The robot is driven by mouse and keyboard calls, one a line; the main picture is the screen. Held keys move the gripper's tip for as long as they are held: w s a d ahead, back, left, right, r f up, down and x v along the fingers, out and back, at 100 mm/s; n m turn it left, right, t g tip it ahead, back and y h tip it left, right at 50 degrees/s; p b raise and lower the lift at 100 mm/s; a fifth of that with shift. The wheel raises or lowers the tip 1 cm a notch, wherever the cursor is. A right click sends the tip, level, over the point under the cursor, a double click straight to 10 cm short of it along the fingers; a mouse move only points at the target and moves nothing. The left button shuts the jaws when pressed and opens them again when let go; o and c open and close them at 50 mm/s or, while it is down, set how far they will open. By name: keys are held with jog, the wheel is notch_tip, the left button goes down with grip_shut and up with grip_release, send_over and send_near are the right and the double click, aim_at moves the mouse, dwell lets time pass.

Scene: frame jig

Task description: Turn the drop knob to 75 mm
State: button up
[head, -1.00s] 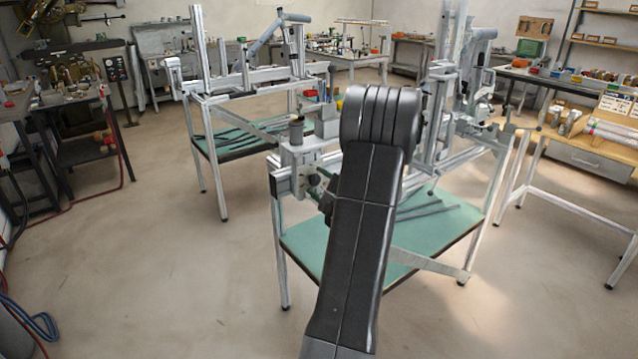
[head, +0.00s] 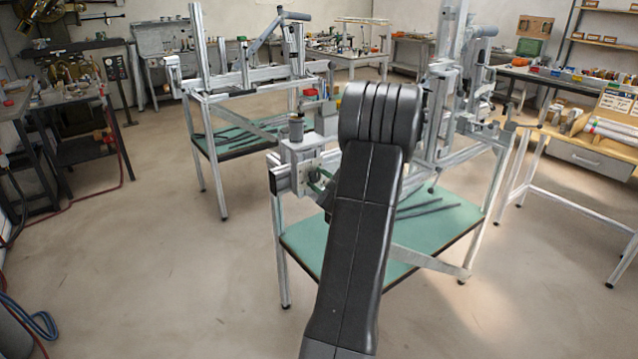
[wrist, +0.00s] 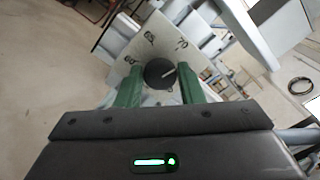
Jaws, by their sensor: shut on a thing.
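The drop knob (wrist: 158,74) is a round black knob with a pale pointer line, on a light grey dial plate (wrist: 122,45). The plate carries dark marks that look like 60, 65 and 70; further marks are hidden or too blurred to read. The pointer line slants up and right in the wrist view. My gripper (wrist: 162,75) has its two green fingers on either side of the knob, shut on it. In the head view the plate (head: 305,172) shows at the frame's front left corner, and my arm hides most of the gripper and the knob.
The jig frame stands on a bench with a green lower shelf (head: 310,245) carrying dark bars. A grey cylinder (head: 296,127) stands above the plate. A second similar bench (head: 215,100) is behind to the left. The floor in front is open.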

jog(key=m, duration=0.6)
jog(key=shift+d, duration=0.1)
dwell(0.5)
jog(key=o, duration=0.9)
jog(key=b+v, duration=0.2)
jog(key=v, duration=1.1)
jog(key=shift+s+d, duration=0.25)
jog(key=shift+s, duration=0.05)
jog(key=shift+o, duration=0.2)
